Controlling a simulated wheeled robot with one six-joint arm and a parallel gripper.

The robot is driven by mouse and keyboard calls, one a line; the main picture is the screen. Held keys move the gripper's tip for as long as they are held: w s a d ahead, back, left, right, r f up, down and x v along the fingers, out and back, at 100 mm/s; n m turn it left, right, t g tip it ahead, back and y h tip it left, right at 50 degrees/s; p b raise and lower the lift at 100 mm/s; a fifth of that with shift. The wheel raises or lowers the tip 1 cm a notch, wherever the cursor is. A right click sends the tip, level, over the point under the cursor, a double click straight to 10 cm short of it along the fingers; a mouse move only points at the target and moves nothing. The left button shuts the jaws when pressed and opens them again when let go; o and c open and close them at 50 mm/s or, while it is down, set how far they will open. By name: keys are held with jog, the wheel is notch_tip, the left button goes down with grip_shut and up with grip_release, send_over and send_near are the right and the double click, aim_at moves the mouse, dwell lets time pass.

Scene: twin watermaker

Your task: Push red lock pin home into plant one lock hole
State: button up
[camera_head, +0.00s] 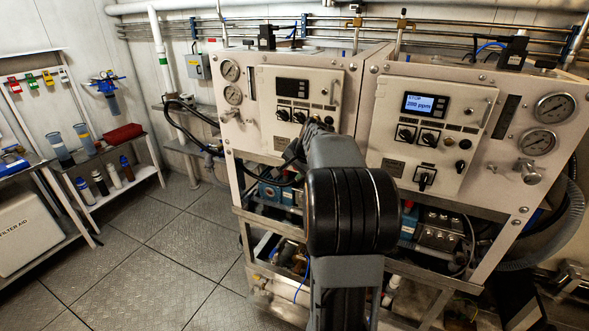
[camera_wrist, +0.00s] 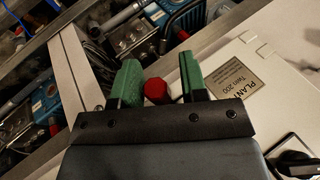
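In the wrist view my gripper (camera_wrist: 158,65) has two green fingers spread apart. A red rounded piece (camera_wrist: 155,90), which looks like the red lock pin, sits between them. It is close to the left finger, with a visible gap to the right finger. A pale panel beside it carries a metal plate (camera_wrist: 240,84) reading "PLANT" and "Twin 200"; the plant number is not legible. The lock hole cannot be made out. In the head view my arm reaches to the left plant's panel (camera_head: 265,95) and hides the pin and the fingers.
The right plant panel (camera_head: 385,110) has a lit display (camera_head: 425,104). Selector knobs stick out of both panels; a black knob (camera_wrist: 296,160) lies near my gripper in the wrist view. Pipes and blue pump parts sit below the panels. The floor (camera_head: 150,265) at left is clear.

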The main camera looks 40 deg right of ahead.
jog(key=shift+o, duration=0.8)
jog(key=v, duration=1.3)
jog(key=shift+s+r+b, duration=0.15)
jog(key=shift+r+b, duration=0.2)
